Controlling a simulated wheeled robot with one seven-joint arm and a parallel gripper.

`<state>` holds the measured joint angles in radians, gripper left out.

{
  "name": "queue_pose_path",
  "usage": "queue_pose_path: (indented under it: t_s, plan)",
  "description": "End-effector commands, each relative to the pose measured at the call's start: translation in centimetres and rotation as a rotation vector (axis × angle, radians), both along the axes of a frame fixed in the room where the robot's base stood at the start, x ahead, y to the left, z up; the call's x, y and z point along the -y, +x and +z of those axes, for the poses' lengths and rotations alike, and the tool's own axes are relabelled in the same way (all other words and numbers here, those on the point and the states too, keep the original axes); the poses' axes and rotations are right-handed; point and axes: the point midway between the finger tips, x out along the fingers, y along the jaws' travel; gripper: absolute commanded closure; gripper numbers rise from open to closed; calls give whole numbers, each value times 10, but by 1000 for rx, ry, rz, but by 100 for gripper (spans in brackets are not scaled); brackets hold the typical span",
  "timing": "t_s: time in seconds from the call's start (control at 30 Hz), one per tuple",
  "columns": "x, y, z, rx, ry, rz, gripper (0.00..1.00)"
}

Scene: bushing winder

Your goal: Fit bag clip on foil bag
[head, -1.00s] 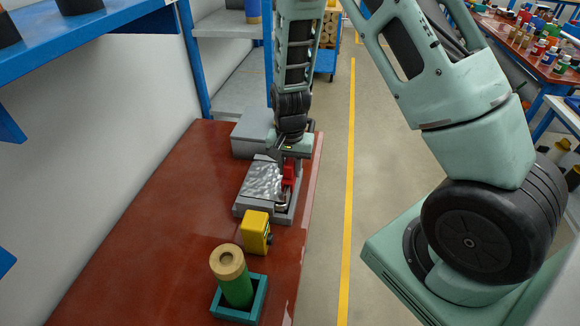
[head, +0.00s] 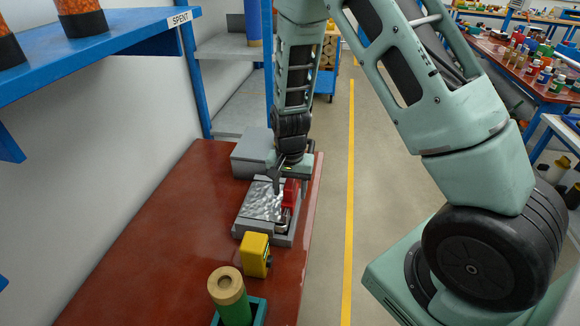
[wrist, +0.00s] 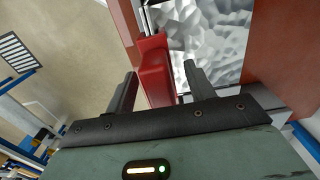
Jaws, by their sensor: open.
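The silver foil bag (head: 260,203) lies flat on a grey fixture (head: 252,229) on the red-brown bench; its crinkled surface also shows in the wrist view (wrist: 212,40). The red bag clip (head: 290,191) is at the bag's right edge in the head view. In the wrist view the clip (wrist: 155,68) is beside the bag's left edge; I cannot tell whether it grips the bag. My gripper (head: 291,188) is above the fixture, pointing down. In the wrist view my gripper (wrist: 159,70) is open, with one finger on each side of the clip, apparently apart from it.
A grey box (head: 252,151) stands behind the fixture. In front are a yellow block (head: 255,254) and a green cylinder (head: 233,305) in a teal holder. The bench's left part is clear. A blue shelf marked SPENT (head: 130,40) overhangs at upper left.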

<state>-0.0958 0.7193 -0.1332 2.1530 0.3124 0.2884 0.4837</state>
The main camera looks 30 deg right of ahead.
Motion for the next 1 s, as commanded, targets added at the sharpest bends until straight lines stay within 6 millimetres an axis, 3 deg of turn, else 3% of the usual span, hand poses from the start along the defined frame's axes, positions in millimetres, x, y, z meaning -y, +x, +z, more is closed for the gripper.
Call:
queue_pose_path:
  t_s: [0.17,0.7,1.0]
  plan:
    - [-1,1,27,7,0,1,46]
    - [0,1,144,6,1,1,46]
    - [0,0,168,2,-1,0,46]
